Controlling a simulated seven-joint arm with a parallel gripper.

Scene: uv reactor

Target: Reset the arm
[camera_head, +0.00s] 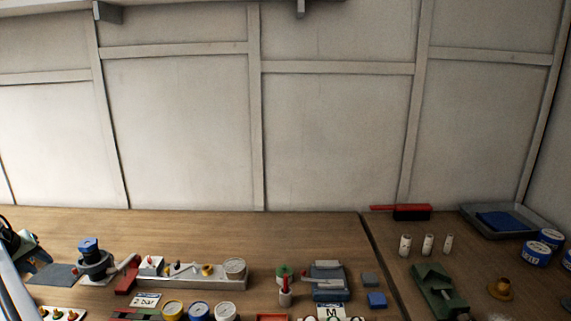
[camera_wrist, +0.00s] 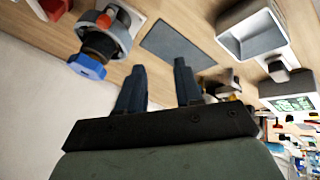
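My gripper (camera_wrist: 160,82) shows in the wrist view with its two dark blue fingers spread apart and nothing between them. Beyond the fingers are the wooden bench top and a flat grey plate (camera_wrist: 178,45). The same plate (camera_head: 56,275) lies at the left of the bench in the head view. A blue-capped device with a grey ring (camera_wrist: 102,42) stands to the left of the fingers in the wrist view, apart from them. Part of my arm (camera_head: 12,290) shows at the left edge of the head view. I cannot clearly make out the fingers there.
The blue-capped device (camera_head: 90,258) stands beside a fixture with a round gauge (camera_head: 235,268). A blue-grey device (camera_head: 328,282), white cylinders (camera_head: 428,243), a green device (camera_head: 438,290) and a grey tray (camera_head: 476,232) stand rightward. The bench strip along the wall is mostly clear.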

